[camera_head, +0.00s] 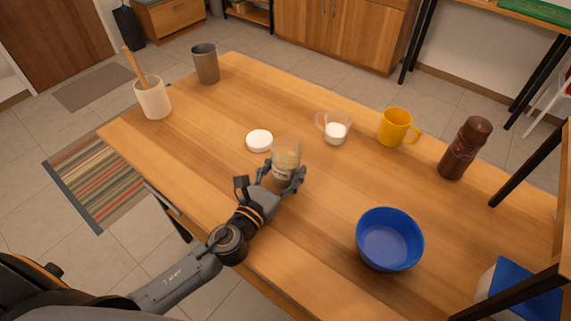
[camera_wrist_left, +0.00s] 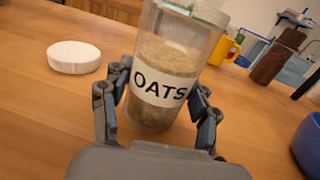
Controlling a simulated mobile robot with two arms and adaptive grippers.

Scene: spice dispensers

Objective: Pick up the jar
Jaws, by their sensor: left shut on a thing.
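The jar (camera_head: 286,157) is clear, part full of oats, with a white label reading "OATS" and an open top. It stands upright near the middle of the wooden table; whether its base touches the table is hard to tell. It also fills the middle of the left wrist view (camera_wrist_left: 165,75). My left gripper (camera_head: 284,178) is shut on the jar, with one finger on each side of its lower part, as the left wrist view (camera_wrist_left: 162,105) shows. A white round lid (camera_head: 260,140) lies on the table just left of the jar. My right gripper is not in view.
The table (camera_head: 230,190) also holds a glass cup with white contents (camera_head: 335,129), a yellow mug (camera_head: 395,127), a brown grinder (camera_head: 465,148), a blue bowl (camera_head: 389,240), a grey tumbler (camera_head: 206,64) and a white utensil crock (camera_head: 153,98). The table is clear between jar and bowl.

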